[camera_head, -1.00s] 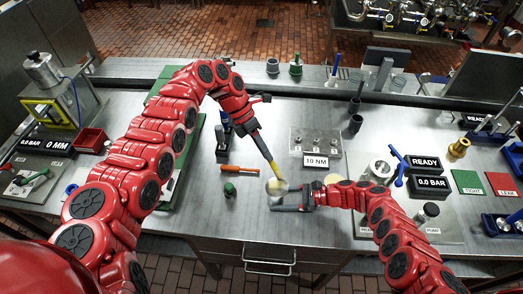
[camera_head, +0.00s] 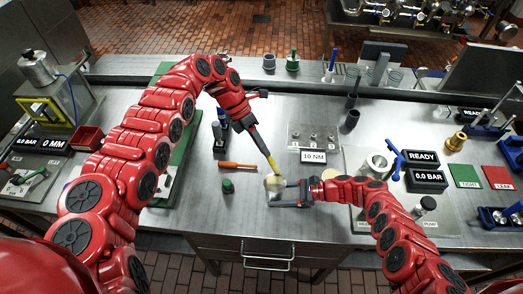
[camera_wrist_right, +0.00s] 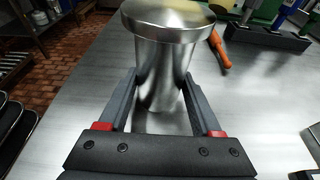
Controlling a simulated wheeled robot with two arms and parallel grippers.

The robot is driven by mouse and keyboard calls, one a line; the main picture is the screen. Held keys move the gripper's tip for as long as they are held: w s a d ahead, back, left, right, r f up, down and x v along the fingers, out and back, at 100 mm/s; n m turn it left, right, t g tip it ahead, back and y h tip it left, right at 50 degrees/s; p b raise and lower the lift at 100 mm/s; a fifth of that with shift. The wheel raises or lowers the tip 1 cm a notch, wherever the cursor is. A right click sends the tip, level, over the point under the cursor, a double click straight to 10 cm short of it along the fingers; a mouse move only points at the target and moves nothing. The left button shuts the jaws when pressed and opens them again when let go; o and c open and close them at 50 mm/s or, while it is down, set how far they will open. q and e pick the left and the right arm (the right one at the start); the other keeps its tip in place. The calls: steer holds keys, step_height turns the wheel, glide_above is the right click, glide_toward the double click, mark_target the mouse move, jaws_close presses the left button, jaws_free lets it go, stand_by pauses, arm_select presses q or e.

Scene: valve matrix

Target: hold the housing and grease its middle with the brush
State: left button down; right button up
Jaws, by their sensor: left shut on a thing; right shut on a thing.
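The housing (camera_head: 272,185) is a shiny metal cylinder with a wider rim at its top. My right gripper (camera_head: 286,197) is shut on it near the table's front. In the right wrist view the housing (camera_wrist_right: 165,65) stands upright between the two dark fingers of the right gripper (camera_wrist_right: 163,110). My left gripper (camera_head: 249,125) is shut on the brush (camera_head: 264,149), which has a yellow handle and points down to the right. The brush's lower end is over or at the top of the housing; I cannot tell if it touches. The housing's inside is hidden.
An orange-handled tool (camera_head: 238,165) and a small dark green item (camera_head: 228,186) lie to the left of the housing. A 10 NM plate (camera_head: 313,157) stands behind it. A grey base plate with a pale disc (camera_head: 332,174) is at the right. The front edge is close.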

arm_select(q)
steer(key=shift+r, duration=3)
steer(key=shift+r, duration=1.5)
steer(key=shift+s+a+f, duration=0.15)
steer(key=shift+a+f, duration=0.05)
steer(key=shift+f, duration=0.3)
steer(key=shift+s+a+f, duration=0.1)
steer(key=shift+a+f, duration=0.1)
steer(key=shift+f, duration=0.25)
steer(key=shift+f, duration=0.1)
